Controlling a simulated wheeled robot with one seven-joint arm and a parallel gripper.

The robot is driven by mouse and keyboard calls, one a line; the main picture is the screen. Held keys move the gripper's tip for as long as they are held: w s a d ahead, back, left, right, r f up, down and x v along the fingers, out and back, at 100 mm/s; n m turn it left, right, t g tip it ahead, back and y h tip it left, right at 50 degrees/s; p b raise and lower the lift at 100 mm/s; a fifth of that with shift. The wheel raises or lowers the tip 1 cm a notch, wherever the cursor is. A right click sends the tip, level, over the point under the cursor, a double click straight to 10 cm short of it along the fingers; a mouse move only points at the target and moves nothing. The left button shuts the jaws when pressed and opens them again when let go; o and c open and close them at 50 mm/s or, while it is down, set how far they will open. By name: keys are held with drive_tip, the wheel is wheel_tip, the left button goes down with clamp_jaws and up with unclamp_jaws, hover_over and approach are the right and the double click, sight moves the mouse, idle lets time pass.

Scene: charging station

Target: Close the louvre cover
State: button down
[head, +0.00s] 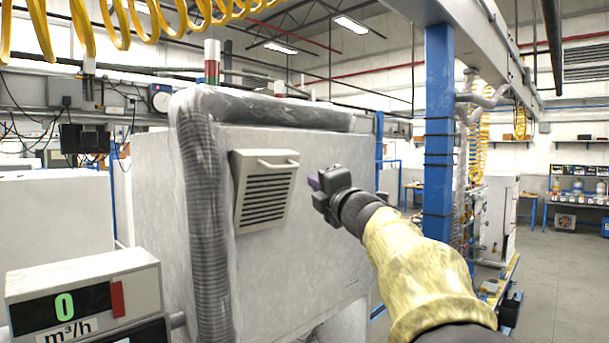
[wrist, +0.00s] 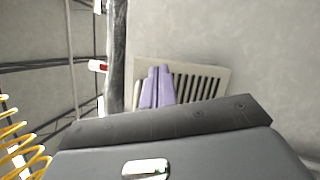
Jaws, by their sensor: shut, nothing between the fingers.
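The louvre cover (head: 265,192) is a beige slatted panel on the side of a large pale cabinet. A bar handle (head: 278,163) runs along its upper part. The cover stands out from the wall, and I cannot tell exactly how far it is open. My gripper (head: 315,183) is to the right of the cover in the head view, apart from the handle. In the wrist view the purple fingers (wrist: 157,85) are together and empty. The louvre cover (wrist: 205,83) shows behind them, its lower part hidden by my gripper body.
The pale cabinet (head: 325,225) fills the middle. A ribbed, wrapped duct (head: 205,220) runs down left of the cover. A flow meter reading 0 (head: 85,295) stands at lower left. A blue post (head: 438,130) rises to the right of my arm.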

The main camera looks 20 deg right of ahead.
drive_tip(key=s+a+f+m+g+h+b, duration=0.15)
drive_tip(key=f+m+g, duration=0.45)
drive_tip(key=f, duration=1)
drive_tip(key=s+a+f+m+g+h+b, duration=0.1)
drive_tip(key=s+a+f+m+g+h, duration=0.15)
drive_tip(key=f+m, duration=1.05)
drive_tip(key=s+a+f+m+g, duration=0.1)
drive_tip(key=s+a+f+g, duration=0.3)
drive_tip(key=s+f, duration=0.7)
drive_tip(key=s+a+f+m+g+y+b, duration=0.1)
drive_tip(key=s+a+f+g, duration=0.3)
drive_tip(key=s+f, duration=0.8)
wheel_tip(320, 180, down, 3)
drive_tip(key=shift+s+f+m+g, duration=0.2)
drive_tip(key=shift+s+m+g, duration=0.05)
drive_tip(key=shift+m+g, duration=0.5)
drive_tip(key=shift+w, duration=0.1)
